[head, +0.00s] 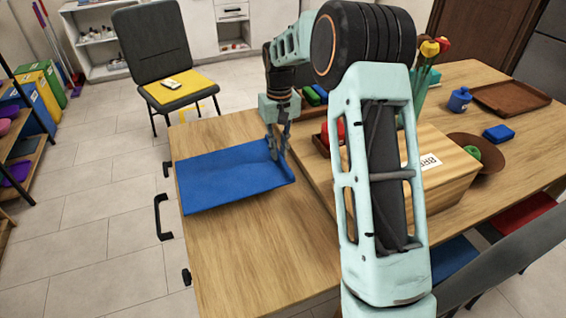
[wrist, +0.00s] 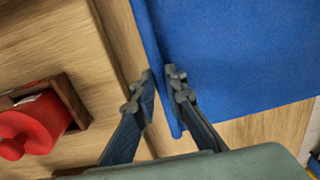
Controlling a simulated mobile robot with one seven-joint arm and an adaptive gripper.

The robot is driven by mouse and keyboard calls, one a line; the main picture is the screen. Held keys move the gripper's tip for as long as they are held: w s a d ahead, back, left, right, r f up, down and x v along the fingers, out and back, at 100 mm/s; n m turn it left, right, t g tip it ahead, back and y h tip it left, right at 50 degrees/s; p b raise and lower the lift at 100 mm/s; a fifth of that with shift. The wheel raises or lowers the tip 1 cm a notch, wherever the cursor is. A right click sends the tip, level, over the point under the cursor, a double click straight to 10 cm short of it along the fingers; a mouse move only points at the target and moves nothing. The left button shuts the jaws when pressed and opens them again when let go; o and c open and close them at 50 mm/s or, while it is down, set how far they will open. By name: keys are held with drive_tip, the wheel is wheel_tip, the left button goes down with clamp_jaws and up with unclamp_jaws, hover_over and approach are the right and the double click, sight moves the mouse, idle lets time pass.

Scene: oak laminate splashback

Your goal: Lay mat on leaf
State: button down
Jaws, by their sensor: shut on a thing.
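The blue mat (head: 230,178) is spread over the bare oak leaf (head: 250,250) at the left end of the table. Its far and right edges look turned up, and its left edge comes close to the leaf's outer edge. My gripper (head: 277,148) is at the mat's right edge, pointing down. In the wrist view my gripper (wrist: 160,80) is shut on the edge of the mat (wrist: 240,60), which runs between the fingers. I cannot tell how much of the mat touches the leaf.
A wooden box (head: 440,165) with a label stands right of the leaf. A red object (wrist: 25,130) sits in a small wooden holder beside my gripper. A brown bowl (head: 487,150) with a green item, a blue mug (head: 459,99) and a brown tray (head: 510,97) lie farther right. The leaf's near part is clear.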

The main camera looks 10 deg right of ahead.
drive_tip(key=shift+w+d+f, duration=0.3)
drive_tip(key=shift+d+f, duration=0.35)
drive_tip(key=shift+f, duration=0.15)
wheel_tip(320, 180, down, 4)
drive_tip(key=shift+d+r+b, duration=0.15)
drive_tip(key=shift+r+b, duration=0.1)
drive_tip(key=shift+b, duration=0.1)
drive_tip(key=c, duration=2)
unclamp_jaws()
drive_tip(key=shift+o, duration=0.2)
wheel_tip(320, 180, up, 12)
drive_tip(key=p, duration=0.2)
drive_tip(key=shift+w+r, duration=0.1)
drive_tip(key=shift+r, duration=0.05)
